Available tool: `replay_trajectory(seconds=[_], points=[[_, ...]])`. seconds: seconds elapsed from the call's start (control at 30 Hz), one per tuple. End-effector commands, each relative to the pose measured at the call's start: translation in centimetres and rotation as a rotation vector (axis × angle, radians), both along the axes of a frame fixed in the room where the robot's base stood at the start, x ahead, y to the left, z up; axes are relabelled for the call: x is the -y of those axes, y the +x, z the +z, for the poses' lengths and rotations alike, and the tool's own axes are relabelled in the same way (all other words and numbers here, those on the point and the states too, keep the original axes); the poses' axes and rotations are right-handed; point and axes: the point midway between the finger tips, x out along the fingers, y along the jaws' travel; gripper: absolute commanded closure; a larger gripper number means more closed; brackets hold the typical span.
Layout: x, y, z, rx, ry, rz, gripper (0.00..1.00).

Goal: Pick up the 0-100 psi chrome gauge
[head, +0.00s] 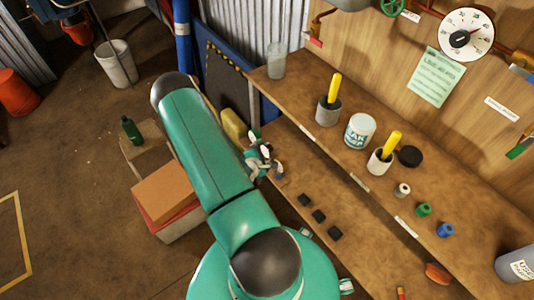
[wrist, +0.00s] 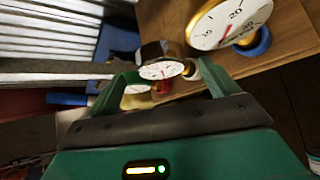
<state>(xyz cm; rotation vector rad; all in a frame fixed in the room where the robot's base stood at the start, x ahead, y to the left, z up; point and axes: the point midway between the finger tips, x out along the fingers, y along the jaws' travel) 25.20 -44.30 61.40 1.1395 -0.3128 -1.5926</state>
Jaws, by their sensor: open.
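My gripper (wrist: 168,76) is open, its two green fingers apart at the bench edge. In the wrist view a small gauge (wrist: 161,71) with a white dial and dark shiny case shows between the fingers. A second white dial (wrist: 137,89) shows just below it, partly hidden by the left finger. A larger gauge (wrist: 222,24) with a white dial, red needle and brass-coloured fitting is close at the upper right, outside the fingers. The dial ranges are too blurred to tell which is 0-100 psi. In the head view my gripper (head: 258,158) largely hides these gauges.
The wooden bench (head: 330,165) holds a white tub (head: 359,131), cups with yellow-handled tools, and small coloured fittings. Several black blocks (head: 319,215) lie on the lower shelf. A large gauge (head: 466,35) hangs on the back panel. A cardboard box (head: 163,192) stands left of my arm.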

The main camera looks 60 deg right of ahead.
Motion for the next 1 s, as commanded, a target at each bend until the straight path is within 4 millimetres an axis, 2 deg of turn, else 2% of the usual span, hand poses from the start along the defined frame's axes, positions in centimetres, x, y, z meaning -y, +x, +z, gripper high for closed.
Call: replay_trajectory(seconds=[0.3,0.6,0.87,0.9,1.0], points=[[3.5,0.0,-2.1,0.002,0.0,-0.004,0.14],[4.0,0.1,-2.3,0.0,-0.001,-0.001,0.14],[4.0,0.1,-2.3,0.0,-0.001,-0.001,0.65],[4.0,0.1,-2.3,0.001,-0.001,-0.001,0.68],[4.0,0.1,-2.3,0.0,-0.002,-0.001,0.68]])
